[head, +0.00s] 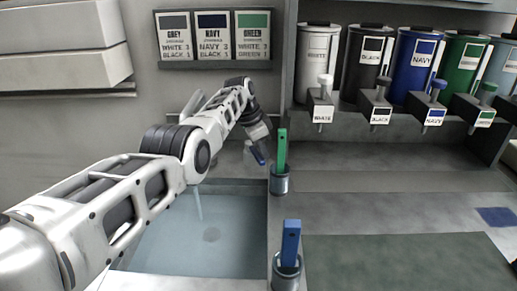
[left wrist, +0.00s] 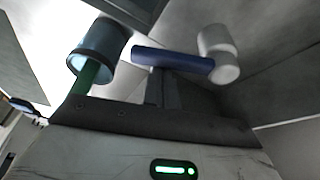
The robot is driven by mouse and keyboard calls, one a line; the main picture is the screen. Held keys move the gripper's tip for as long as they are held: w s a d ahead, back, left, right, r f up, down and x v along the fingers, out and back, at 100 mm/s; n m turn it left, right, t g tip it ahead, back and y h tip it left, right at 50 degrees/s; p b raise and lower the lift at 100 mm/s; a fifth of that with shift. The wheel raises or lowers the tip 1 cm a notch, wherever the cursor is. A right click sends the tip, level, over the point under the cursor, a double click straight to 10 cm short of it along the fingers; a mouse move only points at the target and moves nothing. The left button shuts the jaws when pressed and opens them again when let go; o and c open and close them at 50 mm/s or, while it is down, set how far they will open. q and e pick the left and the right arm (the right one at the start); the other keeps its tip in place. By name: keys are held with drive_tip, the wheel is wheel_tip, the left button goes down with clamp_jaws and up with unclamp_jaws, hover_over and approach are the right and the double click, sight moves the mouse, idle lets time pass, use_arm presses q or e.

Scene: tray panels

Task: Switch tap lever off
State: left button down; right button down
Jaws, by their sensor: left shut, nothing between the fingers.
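The tap lever (left wrist: 185,62) is a blue bar with a pale rounded knob (left wrist: 222,62) at one end in the left wrist view. In the head view a small blue part of the lever (head: 258,156) shows at the sink's back right corner, just below my left gripper (head: 262,140). My left gripper (left wrist: 168,85) is shut and empty, its dark fingertips right at the bar; I cannot tell whether they touch it. A thin pale stream (head: 198,205) falls into the sink (head: 240,225). My left arm hides most of the tap. My right gripper is not in view.
A metal cup (head: 280,184) with a green-handled tool (head: 281,150) stands close right of my left gripper. Another cup (head: 286,274) with a blue-handled tool (head: 291,240) stands nearer. Paint dispensers, including a navy one (head: 412,65), line the back right. The counter's middle (head: 400,185) is clear.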

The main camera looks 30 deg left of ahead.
sight(255, 157)
use_arm(q)
drive_tip(key=shift+s+a+m, duration=0.4)
drive_tip(key=shift+s+m, duration=0.05)
drive_tip(key=shift+m, duration=0.35)
drive_tip(key=shift+s+a+f+b, duration=0.1)
drive_tip(key=shift+b, duration=0.2)
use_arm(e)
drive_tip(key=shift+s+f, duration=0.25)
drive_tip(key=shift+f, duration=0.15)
use_arm(q)
drive_tip(key=shift+s+a, duration=0.1)
drive_tip(key=shift+a, duration=0.05)
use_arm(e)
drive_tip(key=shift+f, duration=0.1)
use_arm(q)
drive_tip(key=shift+s+a+b, duration=0.15)
drive_tip(key=shift+b, duration=0.25)
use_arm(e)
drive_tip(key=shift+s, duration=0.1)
use_arm(q)
drive_tip(key=shift+s+a, duration=0.2)
drive_tip(key=shift+a, duration=0.05)
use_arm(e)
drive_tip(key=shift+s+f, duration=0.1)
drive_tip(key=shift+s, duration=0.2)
